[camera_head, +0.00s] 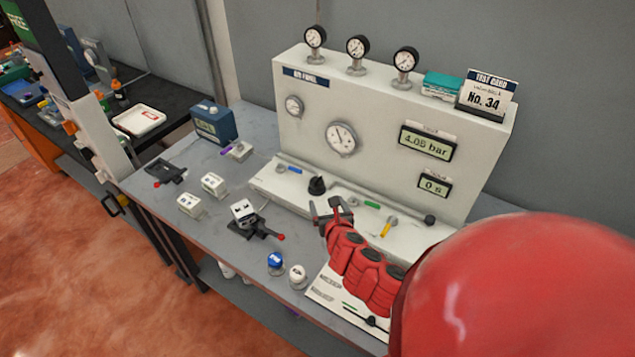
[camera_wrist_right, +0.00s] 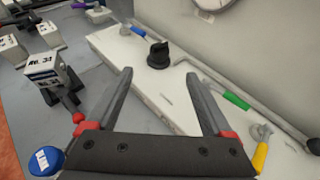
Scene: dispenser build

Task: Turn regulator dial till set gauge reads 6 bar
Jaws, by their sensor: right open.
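The black regulator dial (camera_head: 317,185) stands on the white ledge of the air panel (camera_head: 290,130). It also shows in the right wrist view (camera_wrist_right: 158,54), beyond and between my fingertips. The large round gauge (camera_head: 341,138) is on the panel face. A digital display (camera_head: 427,142) reads about 4.05 bar. My right gripper (camera_head: 330,206) is open and empty, just in front of the dial and apart from it. In the right wrist view its two fingers (camera_wrist_right: 160,75) point towards the ledge. My left gripper is not in view.
Blue (camera_head: 289,169), green (camera_head: 370,204) and yellow (camera_head: 386,229) valve handles sit along the ledge near the dial. A second display (camera_head: 434,184) reads 0 s.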

